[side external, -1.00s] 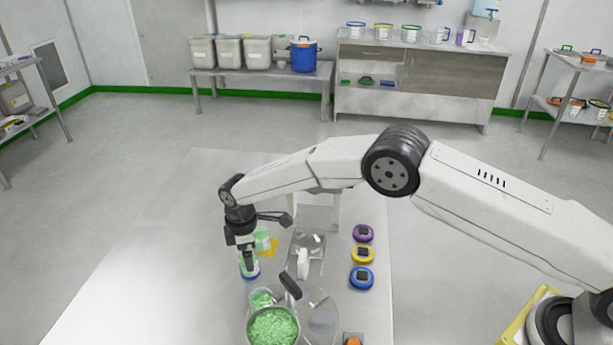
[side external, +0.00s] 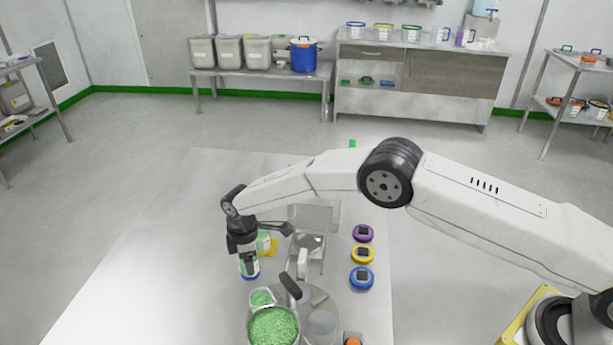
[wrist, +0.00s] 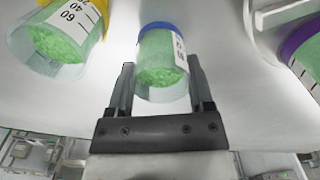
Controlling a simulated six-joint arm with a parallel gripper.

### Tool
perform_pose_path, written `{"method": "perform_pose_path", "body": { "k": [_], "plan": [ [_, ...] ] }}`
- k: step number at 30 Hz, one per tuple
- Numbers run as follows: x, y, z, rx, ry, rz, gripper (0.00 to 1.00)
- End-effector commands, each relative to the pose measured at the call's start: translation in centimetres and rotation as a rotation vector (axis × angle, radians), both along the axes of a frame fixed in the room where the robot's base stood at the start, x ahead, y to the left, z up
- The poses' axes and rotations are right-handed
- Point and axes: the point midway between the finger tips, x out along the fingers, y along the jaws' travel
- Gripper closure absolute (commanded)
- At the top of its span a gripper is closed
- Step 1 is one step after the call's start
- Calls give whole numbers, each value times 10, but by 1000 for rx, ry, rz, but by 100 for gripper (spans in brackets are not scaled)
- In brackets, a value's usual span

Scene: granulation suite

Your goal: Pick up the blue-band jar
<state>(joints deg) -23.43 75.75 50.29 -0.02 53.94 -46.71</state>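The blue-band jar (wrist: 162,65) is clear, holds green granules and has a white scale label. It stands on the bench in the side external view (side external: 250,270), partly hidden by my gripper (side external: 248,252). In the wrist view, my gripper (wrist: 161,88) has one finger on each side of the jar. The fingers look open, with a narrow gap at the left finger; contact at the right finger is hard to tell.
A yellow-band jar (wrist: 60,40) stands close by, and a purple-band jar (wrist: 308,62) shows at the wrist view's right edge. A bowl of green granules (side external: 273,328) is at the front. Purple (side external: 363,233), yellow (side external: 362,254) and blue (side external: 361,279) round pieces lie to the right.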

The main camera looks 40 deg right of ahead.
Motion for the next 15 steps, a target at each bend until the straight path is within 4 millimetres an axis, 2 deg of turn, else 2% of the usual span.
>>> {"method": "perform_pose_path", "body": {
  "k": [1, 4, 15],
  "plan": [
    [0, 0, 0, 0, 0, 0, 67],
    [0, 0, 0, 0, 0, 0, 98],
    [1, 0, 5, 1, -1, 0, 98]
  ]
}}
